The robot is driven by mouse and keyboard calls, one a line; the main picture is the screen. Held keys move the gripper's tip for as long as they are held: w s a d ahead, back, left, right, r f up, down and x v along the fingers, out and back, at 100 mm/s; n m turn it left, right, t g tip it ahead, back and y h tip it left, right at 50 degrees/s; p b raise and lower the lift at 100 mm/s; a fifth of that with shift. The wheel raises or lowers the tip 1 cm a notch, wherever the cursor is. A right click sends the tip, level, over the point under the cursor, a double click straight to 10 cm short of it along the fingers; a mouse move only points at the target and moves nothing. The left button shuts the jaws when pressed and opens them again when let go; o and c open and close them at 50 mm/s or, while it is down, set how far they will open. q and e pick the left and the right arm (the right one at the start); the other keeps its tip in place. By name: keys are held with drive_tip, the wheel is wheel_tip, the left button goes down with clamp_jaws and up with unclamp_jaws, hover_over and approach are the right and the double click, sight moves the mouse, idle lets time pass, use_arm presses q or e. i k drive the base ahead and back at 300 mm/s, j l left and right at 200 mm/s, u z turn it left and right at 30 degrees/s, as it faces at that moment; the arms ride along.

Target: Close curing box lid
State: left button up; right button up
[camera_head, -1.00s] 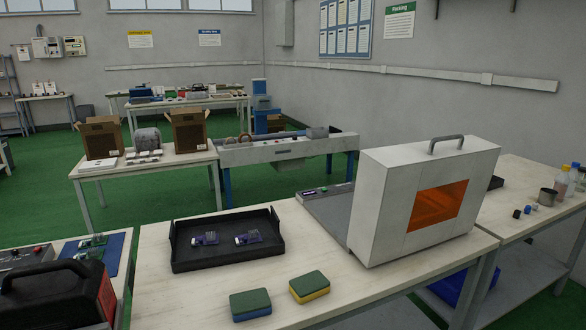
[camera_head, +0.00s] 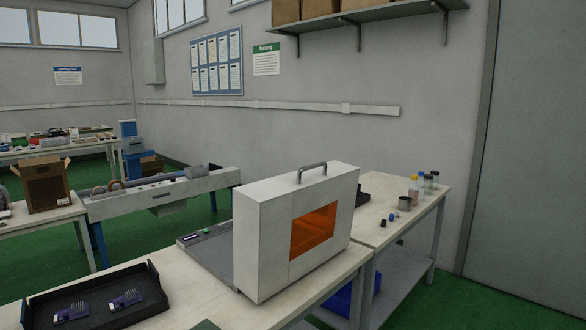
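The curing box lid (camera_head: 270,248) is a white boxy cover with an orange window (camera_head: 313,231) and a grey handle (camera_head: 311,170) on its upper edge. It stands raised, upright on the table near the middle of the head view. The curing box base (camera_head: 208,252) lies low and flat behind and left of it, with a small control panel (camera_head: 194,238) at its far end. The lid hides part of the base. Neither of my grippers shows in the head view.
The white table (camera_head: 180,290) holds a black tray (camera_head: 148,318) with two small purple circuit boards at the lower left. A green sponge (camera_head: 205,325) is cut off at the bottom edge. A second table (camera_head: 415,215) with bottles and a metal cup (camera_head: 404,203) adjoins at right.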

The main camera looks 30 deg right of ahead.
sight(286, 226)
drive_tip(key=l+u, duration=0.4)
drive_tip(key=i+l+u, duration=0.1)
drive_tip(key=l+u, duration=0.55)
drive_tip(key=l, duration=1.05)
drive_tip(key=k+l+u, duration=0.1)
drive_tip(key=l, duration=0.35)
drive_tip(key=k+l, duration=0.1)
drive_tip(key=l, duration=0.4)
drive_tip(key=k+l, duration=0.1)
drive_tip(key=l, duration=0.35)
drive_tip(key=u, duration=0.05)
